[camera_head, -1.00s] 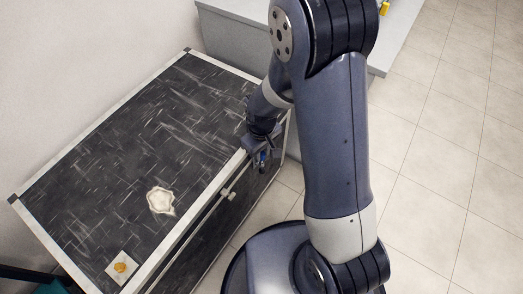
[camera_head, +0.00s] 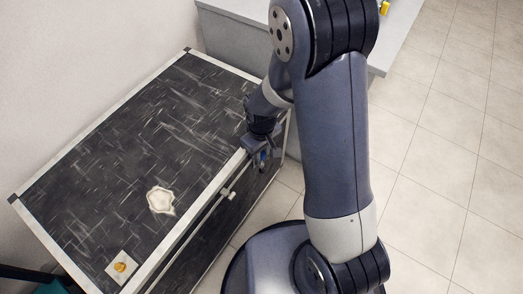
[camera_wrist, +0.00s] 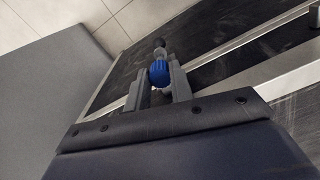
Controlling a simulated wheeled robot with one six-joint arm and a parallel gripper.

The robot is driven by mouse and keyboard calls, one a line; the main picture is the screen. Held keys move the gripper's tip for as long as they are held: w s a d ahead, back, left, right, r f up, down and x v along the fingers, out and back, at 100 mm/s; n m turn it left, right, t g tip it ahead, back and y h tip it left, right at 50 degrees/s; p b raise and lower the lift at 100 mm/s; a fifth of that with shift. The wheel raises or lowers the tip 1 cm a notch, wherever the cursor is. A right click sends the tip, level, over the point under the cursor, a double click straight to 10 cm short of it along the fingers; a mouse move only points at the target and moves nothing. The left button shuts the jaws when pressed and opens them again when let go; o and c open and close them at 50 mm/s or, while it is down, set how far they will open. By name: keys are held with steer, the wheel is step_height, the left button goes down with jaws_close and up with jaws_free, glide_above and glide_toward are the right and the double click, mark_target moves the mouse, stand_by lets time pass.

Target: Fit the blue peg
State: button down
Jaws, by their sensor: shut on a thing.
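The blue peg (camera_wrist: 159,72) is gripped between the two dark fingers of my gripper (camera_wrist: 158,86) in the wrist view. A dark rounded tip and a greyish part show beyond its ribbed blue body. In the head view my gripper (camera_head: 260,152) is at the front edge of the dark-topped bench (camera_head: 130,125), near its right end, with only a small patch of the blue peg (camera_head: 263,155) showing. I cannot tell whether the peg touches the bench or sits in any opening.
A pale irregular dish (camera_head: 160,200) and a white square plate (camera_head: 112,270) with a yellow knob (camera_head: 121,267) lie on the bench top. A grey counter (camera_head: 225,40) stands behind. Tiled floor is clear at right.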

mark_target(262, 154)
steer(key=shift+f+b, duration=1.2)
steer(key=shift+f, duration=0.25)
steer(key=shift+r, duration=0.1)
steer(key=shift+r+p, duration=1)
steer(key=shift+r, duration=0.1)
steer(key=shift+f+b, duration=1)
steer(key=shift+f, duration=0.2)
stand_by(0.8)
steer(key=c, duration=1.2)
jaws_free()
steer(key=shift+o, duration=0.2)
steer(key=shift+r, duration=0.1)
step_height(262, 154, up, 11)
steer(key=p, duration=0.3)
